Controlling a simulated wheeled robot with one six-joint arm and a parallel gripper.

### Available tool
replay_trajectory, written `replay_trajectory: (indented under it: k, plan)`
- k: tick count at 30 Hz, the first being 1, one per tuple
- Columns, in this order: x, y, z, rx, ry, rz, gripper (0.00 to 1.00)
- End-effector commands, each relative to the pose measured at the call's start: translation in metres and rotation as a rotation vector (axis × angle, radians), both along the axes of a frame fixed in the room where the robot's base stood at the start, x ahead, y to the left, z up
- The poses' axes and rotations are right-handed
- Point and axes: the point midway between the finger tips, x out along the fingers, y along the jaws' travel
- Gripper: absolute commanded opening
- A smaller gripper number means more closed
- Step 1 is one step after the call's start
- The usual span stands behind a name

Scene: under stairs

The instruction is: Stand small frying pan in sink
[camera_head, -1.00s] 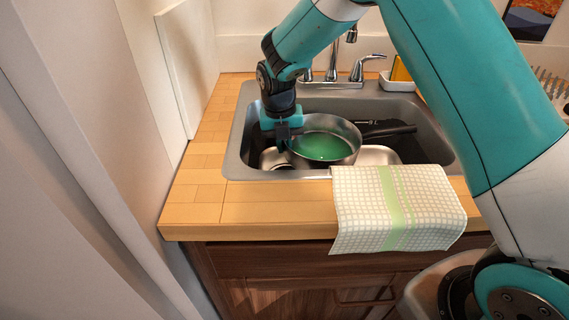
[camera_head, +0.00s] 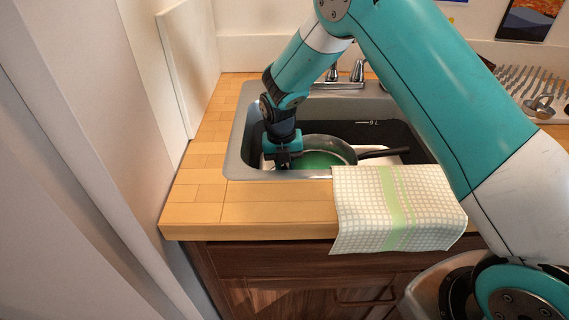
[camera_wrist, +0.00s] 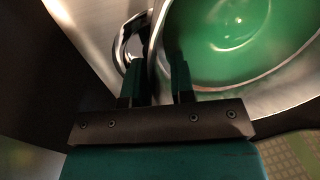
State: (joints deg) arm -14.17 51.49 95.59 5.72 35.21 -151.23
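The small frying pan (camera_head: 332,146), green inside with a metal rim and a dark handle, is down inside the grey sink (camera_head: 243,125). Its handle points right. It looks roughly level, and the sink's front edge hides its underside, so I cannot tell whether it touches the bottom. My gripper (camera_head: 283,164) reaches down into the sink at the pan's left side.
A checked towel (camera_head: 400,207) hangs over the sink's front edge and the wooden counter (camera_head: 270,203). The faucet (camera_head: 357,70) stands behind the sink, partly hidden by my arm. A dish rack (camera_head: 530,88) is at the right. A wall stands close on the left.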

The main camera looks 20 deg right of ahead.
Motion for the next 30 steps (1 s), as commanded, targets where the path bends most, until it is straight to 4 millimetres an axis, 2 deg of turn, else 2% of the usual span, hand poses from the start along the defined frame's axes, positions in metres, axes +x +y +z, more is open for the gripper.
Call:
replay_trajectory:
  k: [9, 13, 17, 24, 30]
  plan:
    - [0.000, 0.000, 0.001, 0.000, -0.001, 0.000, 0.35]
    - [0.001, 0.001, 0.011, 0.000, -0.003, 0.000, 0.35]
    - [0.001, 0.003, 0.034, 0.001, -0.004, 0.000, 0.35]
    - [0.003, 0.008, 0.087, 0.000, -0.005, 0.001, 0.35]
    - [0.003, 0.010, 0.115, 0.000, -0.002, 0.001, 0.35]
